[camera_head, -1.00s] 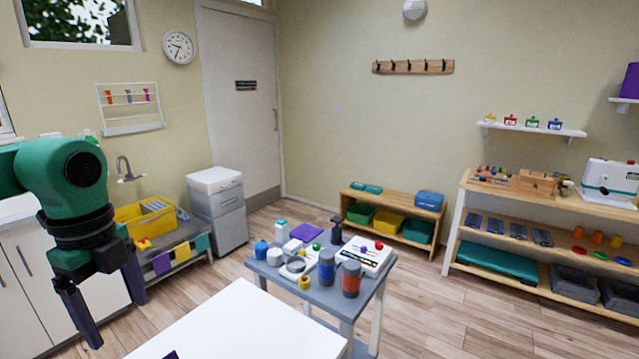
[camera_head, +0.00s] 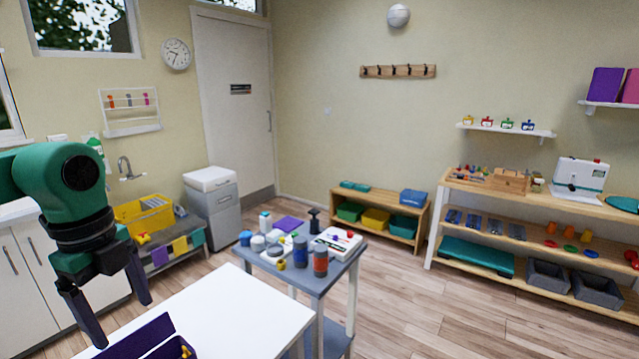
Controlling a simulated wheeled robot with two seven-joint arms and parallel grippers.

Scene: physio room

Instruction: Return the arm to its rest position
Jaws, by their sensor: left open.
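My left arm, green with dark joints, comes in from the left edge. Its gripper (camera_head: 118,316) points down with its two dark fingers apart and nothing between them. It is above and in front of the left part of the white table (camera_head: 238,312). A purple open box (camera_head: 136,338) with something yellow in it lies at the table's near edge, below and to the right of the gripper, partly cut off by the picture's bottom edge. My right gripper is not in view.
A grey-blue side table (camera_head: 318,282) with bottles and small items stands behind the white table. White cabinets (camera_head: 30,275) and a yellow basin (camera_head: 146,214) are at the left. Wooden shelves (camera_head: 470,268) line the right wall. Wooden floor (camera_head: 430,325) is clear at the right.

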